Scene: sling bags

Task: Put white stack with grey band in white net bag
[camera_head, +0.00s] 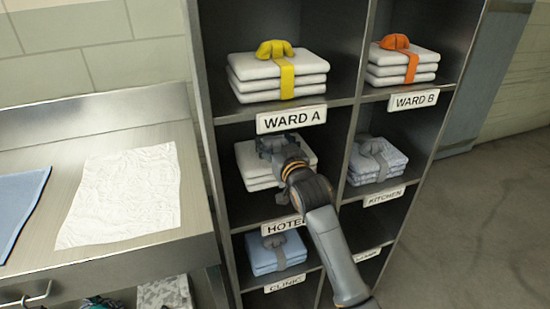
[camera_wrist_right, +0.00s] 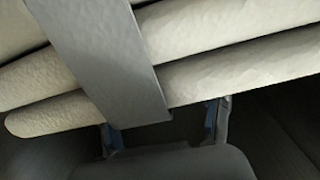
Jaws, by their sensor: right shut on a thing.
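The white stack with grey band (camera_head: 251,166) sits in the middle-left compartment, above the label reading HOTEL. My right gripper (camera_head: 277,148) is at the top of this stack, shut on it at its grey band, and hides much of the band. In the right wrist view the rolled white layers (camera_wrist_right: 230,75) and the wide grey band (camera_wrist_right: 100,50) fill the upper part, with the fingers (camera_wrist_right: 163,122) at the lower edge; the exact contact is hidden. A flat, wrinkled white piece that looks like the white net bag (camera_head: 120,195) lies on the metal bench. My left gripper is out of view.
The shelf holds a yellow-banded stack (camera_head: 250,68), an orange-banded stack (camera_head: 390,72), a grey patterned stack (camera_head: 375,162) and a blue stack (camera_head: 275,255). Dividers and shelf boards closely surround my right gripper. A blue cloth (camera_head: 18,205) lies at the bench's left.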

